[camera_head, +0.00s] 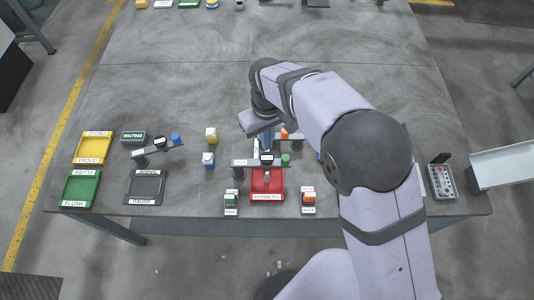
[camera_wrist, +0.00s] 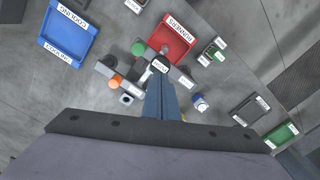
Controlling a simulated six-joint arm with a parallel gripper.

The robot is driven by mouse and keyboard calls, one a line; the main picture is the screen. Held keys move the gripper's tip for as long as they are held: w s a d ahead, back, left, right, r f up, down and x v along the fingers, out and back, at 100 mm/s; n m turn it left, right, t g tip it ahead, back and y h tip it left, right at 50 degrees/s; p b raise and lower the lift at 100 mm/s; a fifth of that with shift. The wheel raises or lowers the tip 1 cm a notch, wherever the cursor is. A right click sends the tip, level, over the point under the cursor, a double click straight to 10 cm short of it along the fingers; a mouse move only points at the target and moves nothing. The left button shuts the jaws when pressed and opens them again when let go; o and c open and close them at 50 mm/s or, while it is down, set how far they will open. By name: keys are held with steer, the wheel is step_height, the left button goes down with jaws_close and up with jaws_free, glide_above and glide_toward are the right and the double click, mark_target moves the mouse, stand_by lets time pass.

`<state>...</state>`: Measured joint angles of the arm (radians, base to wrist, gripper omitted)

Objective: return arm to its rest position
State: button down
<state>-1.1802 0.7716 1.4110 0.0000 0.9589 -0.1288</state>
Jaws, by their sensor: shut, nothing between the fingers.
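My arm reaches in from the lower right of the head view and bends down over the middle of the table. My gripper (camera_head: 267,148) points down above a small grey fixture (camera_head: 241,163) just behind the red tray labelled RUNNERS (camera_head: 267,196). In the wrist view my gripper's blue fingers (camera_wrist: 160,84) are together with nothing held. The fixture's round black-and-white part shows just beyond the fingertips. Whether the fingertips touch anything cannot be told. My arm hides part of the table's right side in the head view.
Yellow (camera_head: 93,149), green (camera_head: 82,188) and dark (camera_head: 145,188) trays lie at left. A second fixture (camera_head: 158,150) stands beside them. Small blocks surround the red tray. A blue tray (camera_wrist: 70,35) shows in the wrist view. A button box (camera_head: 441,182) sits at right. The table's far half is mostly clear.

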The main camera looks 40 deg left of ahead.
stand_by(0.4)
steer(key=shift+w+a, duration=0.15)
steer(key=shift+a, duration=0.2)
steer(key=s+d+f+m+h, duration=0.1)
steer(key=s+d+f, duration=0.15)
steer(key=d, duration=0.45)
steer(key=s+d+f+m+h, duration=0.1)
steer(key=s+d+f, duration=0.1)
steer(key=d+f, duration=0.35)
steer(key=w+d+r+m, duration=0.2)
steer(key=d+r+m, duration=0.1)
steer(key=d, duration=0.8)
steer(key=w+d+r+m+y+b, duration=0.1)
steer(key=d+r+m, duration=0.3)
steer(key=d, duration=0.8)
steer(key=w+d+r+m+y+b, duration=0.1)
steer(key=w+d+r+m, duration=0.2)
steer(key=d+m, duration=0.3)
steer(key=w+d, duration=0.1)
steer(key=d, duration=0.4)
steer(key=shift+d+r, duration=0.25)
steer(key=shift+r, duration=0.15)
